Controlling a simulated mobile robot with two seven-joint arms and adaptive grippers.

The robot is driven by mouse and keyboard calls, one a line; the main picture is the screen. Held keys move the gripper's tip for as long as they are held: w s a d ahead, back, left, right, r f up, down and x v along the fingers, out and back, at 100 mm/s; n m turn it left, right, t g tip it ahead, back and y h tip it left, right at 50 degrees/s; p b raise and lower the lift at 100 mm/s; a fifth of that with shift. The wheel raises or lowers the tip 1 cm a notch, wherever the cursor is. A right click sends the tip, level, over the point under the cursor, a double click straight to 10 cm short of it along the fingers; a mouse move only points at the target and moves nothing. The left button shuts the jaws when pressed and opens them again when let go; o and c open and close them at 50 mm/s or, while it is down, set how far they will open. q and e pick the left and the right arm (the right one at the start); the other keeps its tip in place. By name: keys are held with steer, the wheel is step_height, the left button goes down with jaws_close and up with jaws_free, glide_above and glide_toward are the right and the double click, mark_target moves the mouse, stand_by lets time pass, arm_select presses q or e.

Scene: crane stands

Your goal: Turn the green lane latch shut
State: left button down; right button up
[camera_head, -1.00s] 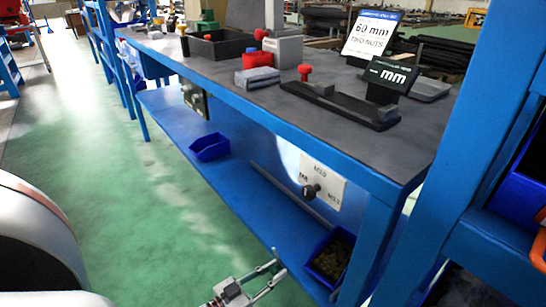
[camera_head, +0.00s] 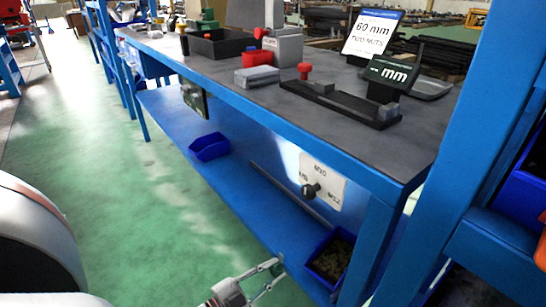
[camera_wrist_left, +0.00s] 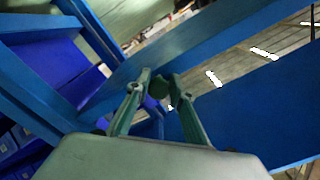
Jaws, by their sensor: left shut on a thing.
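My left gripper (camera_head: 276,267) shows in the head view low down, beside the front edge of the blue lower shelf and left of a small blue bin. In the left wrist view its two fingers (camera_wrist_left: 160,82) are shut on a small dark green piece (camera_wrist_left: 158,89), which looks like the green lane latch. The fingers cover much of it, so its turn angle cannot be told. In the head view it is too small to make out. My right gripper is in neither view.
The blue lower shelf (camera_head: 215,181) holds a blue bin (camera_head: 210,146) and a bin of small dark parts (camera_head: 331,256). A white plate with a black knob (camera_head: 311,190) hangs under the grey bench top (camera_head: 240,90). Green floor at left is free.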

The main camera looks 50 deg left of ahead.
arm_select(q)
steer(key=shift+d+r+m, duration=0.25)
steer(key=shift+d+m, duration=0.1)
steer(key=shift+m, duration=0.05)
steer(key=c, duration=1.8)
jaws_free()
steer(key=shift+s+a+f, duration=0.1)
steer(key=shift+s, duration=0.25)
steer(key=s, duration=1.1)
steer(key=shift+s+a, duration=0.15)
steer(key=shift+a, duration=0.25)
